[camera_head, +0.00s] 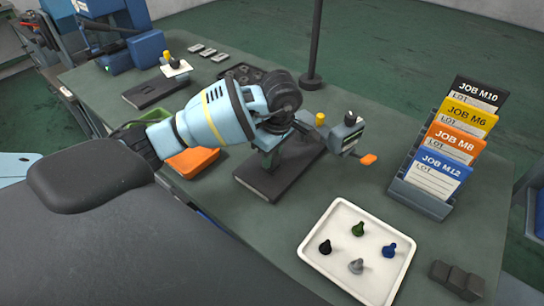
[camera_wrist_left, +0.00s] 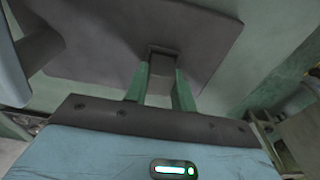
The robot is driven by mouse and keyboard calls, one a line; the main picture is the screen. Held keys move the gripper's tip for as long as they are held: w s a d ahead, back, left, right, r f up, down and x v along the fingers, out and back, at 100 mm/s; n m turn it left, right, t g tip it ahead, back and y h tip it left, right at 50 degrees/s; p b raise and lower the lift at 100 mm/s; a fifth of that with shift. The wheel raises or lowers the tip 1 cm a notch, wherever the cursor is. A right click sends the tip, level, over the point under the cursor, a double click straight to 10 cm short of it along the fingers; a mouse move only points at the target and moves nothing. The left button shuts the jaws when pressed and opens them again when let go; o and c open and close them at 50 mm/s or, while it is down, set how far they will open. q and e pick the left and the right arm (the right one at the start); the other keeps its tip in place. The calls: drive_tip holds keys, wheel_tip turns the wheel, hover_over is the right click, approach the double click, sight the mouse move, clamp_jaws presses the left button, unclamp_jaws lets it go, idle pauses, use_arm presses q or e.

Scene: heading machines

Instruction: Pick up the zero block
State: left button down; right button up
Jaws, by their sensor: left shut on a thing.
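My left gripper (camera_head: 268,156) points down over a flat dark base plate (camera_head: 285,185) on the bench, and the wrist hides much of it in the head view. In the left wrist view the green fingers of this gripper (camera_wrist_left: 160,88) are shut on a small grey block (camera_wrist_left: 163,68), which I take to be the zero block. The same dark plate (camera_wrist_left: 100,45) lies behind the block there. I cannot tell whether the block touches the plate. The block cannot be made out in the head view. My right gripper is not in view.
A gauge unit (camera_head: 347,134) with an orange tab stands just right of the plate. An orange tray (camera_head: 192,160) is on the left. A white tray (camera_head: 325,262) holds several small knobs. A card rack (camera_head: 420,200) and dark blocks (camera_head: 457,278) are at right.

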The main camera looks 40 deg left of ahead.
use_arm(q)
drive_tip(key=shift+r, duration=0.5)
drive_tip(key=shift+s+r, duration=0.2)
drive_tip(key=shift+r, duration=0.8)
drive_tip(key=s+d, duration=0.2)
drive_tip(key=s, duration=0.5)
drive_tip(key=s+d+r, duration=0.1)
drive_tip(key=s+d, duration=0.1)
drive_tip(key=s, duration=0.6)
drive_tip(key=shift+d+r, duration=0.2)
drive_tip(key=shift+d, duration=0.15)
